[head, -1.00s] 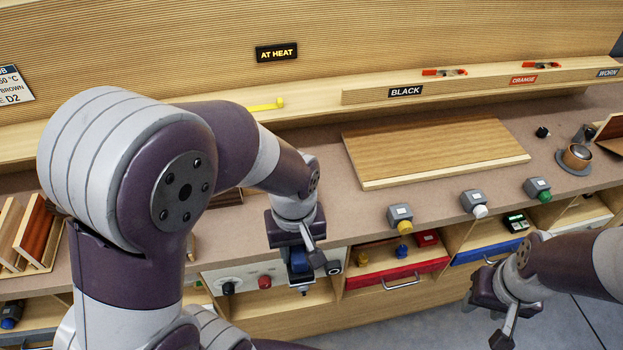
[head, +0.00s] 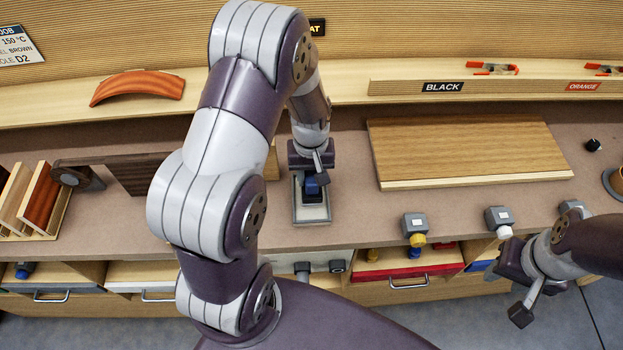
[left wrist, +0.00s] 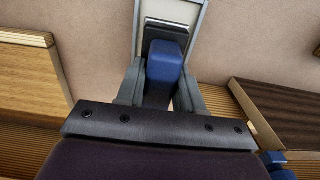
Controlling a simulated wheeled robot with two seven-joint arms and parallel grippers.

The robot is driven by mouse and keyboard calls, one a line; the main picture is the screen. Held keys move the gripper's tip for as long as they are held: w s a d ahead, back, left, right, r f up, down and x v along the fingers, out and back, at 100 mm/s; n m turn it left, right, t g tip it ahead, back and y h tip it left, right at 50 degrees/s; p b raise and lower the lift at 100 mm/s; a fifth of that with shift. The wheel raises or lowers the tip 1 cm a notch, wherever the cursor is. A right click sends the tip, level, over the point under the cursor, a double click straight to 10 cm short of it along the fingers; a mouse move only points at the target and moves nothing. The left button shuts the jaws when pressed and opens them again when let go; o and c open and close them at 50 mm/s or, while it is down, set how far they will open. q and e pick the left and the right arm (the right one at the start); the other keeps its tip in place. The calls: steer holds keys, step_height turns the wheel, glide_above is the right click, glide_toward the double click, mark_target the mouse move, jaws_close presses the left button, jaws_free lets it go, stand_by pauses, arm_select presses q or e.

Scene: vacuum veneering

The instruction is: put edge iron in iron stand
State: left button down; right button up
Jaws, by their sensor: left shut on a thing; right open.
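The edge iron, with a blue handle (head: 311,186), is in my left gripper (head: 311,180), which points down over the bench. In the left wrist view the blue handle (left wrist: 165,62) sits between the two grey fingers of my left gripper (left wrist: 159,85), with the iron's dark body beyond it. The iron stand (head: 312,214) is a pale tray with a grey rim on the bench, directly below the iron; it also shows in the left wrist view (left wrist: 172,12). Whether the iron touches the stand cannot be told. My right gripper (head: 520,290) is open and empty, in front of the bench at right.
A wood panel (head: 465,150) lies right of the stand. A dark veneered piece (head: 140,175) and a rack of boards (head: 35,200) are at left. A curved orange-brown piece (head: 138,88) rests on the back ledge. Push buttons (head: 415,224) line the front edge.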

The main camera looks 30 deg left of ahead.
mark_target(310, 176)
arm_select(q)
steer(key=f, duration=0.1)
steer(key=s+f, duration=0.1)
steer(key=shift+d+f, duration=0.1)
steer(key=shift+f, duration=0.25)
steer(key=shift+w+f, duration=0.2)
steer(key=shift+f, duration=0.05)
steer(key=c, duration=0.8)
jaws_free()
steer(key=shift+o, duration=0.4)
steer(key=shift+s+r, duration=0.1)
steer(key=shift+s, duration=0.05)
arm_select(e)
steer(key=shift+s+r, duration=0.45)
arm_select(q)
steer(key=shift+r+p, duration=0.15)
steer(key=shift+p, duration=0.15)
step_height(310, 176, up, 12)
steer(key=shift+f+b, duration=0.2)
steer(key=shift+b, duration=0.85)
steer(key=s+d+m+t, duration=0.1)
steer(key=s+d+m, duration=0.4)
steer(key=s, duration=0.3)
steer(key=shift+s+r+m+t, duration=0.3)
steer(key=shift+m, duration=0.5)
arm_select(e)
steer(key=shift+w+f, duration=0.15)
steer(key=shift+f, duration=0.75)
